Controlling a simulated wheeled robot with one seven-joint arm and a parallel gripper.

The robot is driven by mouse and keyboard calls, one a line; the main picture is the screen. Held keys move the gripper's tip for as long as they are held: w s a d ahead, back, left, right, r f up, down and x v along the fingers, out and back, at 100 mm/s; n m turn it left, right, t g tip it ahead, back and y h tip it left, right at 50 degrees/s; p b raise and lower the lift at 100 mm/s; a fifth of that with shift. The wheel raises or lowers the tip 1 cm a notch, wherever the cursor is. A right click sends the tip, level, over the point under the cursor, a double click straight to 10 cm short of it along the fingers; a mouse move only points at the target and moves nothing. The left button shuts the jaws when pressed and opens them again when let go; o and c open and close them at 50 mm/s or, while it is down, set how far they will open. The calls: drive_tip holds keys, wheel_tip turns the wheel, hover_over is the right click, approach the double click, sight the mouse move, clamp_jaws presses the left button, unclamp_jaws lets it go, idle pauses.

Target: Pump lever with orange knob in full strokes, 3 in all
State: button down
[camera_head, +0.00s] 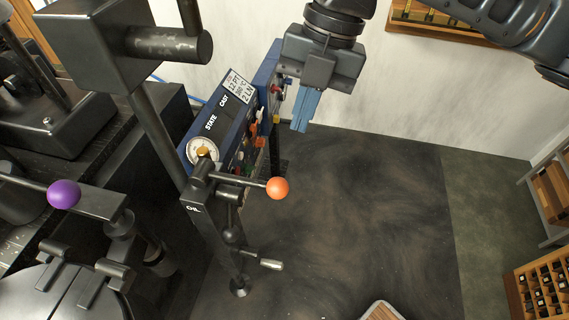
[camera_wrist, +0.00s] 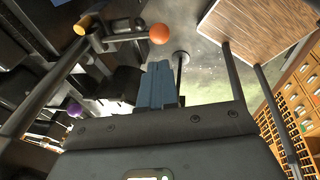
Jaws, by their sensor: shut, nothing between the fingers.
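The lever's orange knob (camera_head: 277,188) sits at the right end of a short dark metal rod, on the front of the type caster (camera_head: 220,120). The lever points right and looks near level. The knob also shows in the wrist view (camera_wrist: 158,33), beyond and just left of the fingertips. My gripper (camera_head: 301,124) has blue fingers, shut together and empty. In the head view it hangs above and to the right of the knob, clearly apart from it. The fingers also show in the wrist view (camera_wrist: 158,85).
A purple knob (camera_head: 63,194) on another lever stands at the left. A crank handle (camera_head: 271,264) sticks out below the orange knob. A round gauge (camera_head: 202,148) is on the machine. The floor (camera_head: 370,210) to the right is open, with a shelf (camera_head: 540,285) at far right.

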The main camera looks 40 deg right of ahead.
sight(280, 181)
drive_tip(key=p+x, duration=0.1)
drive_tip(key=x, duration=1)
drive_tip(key=shift+s+f, duration=0.1)
drive_tip(key=shift+f, duration=0.05)
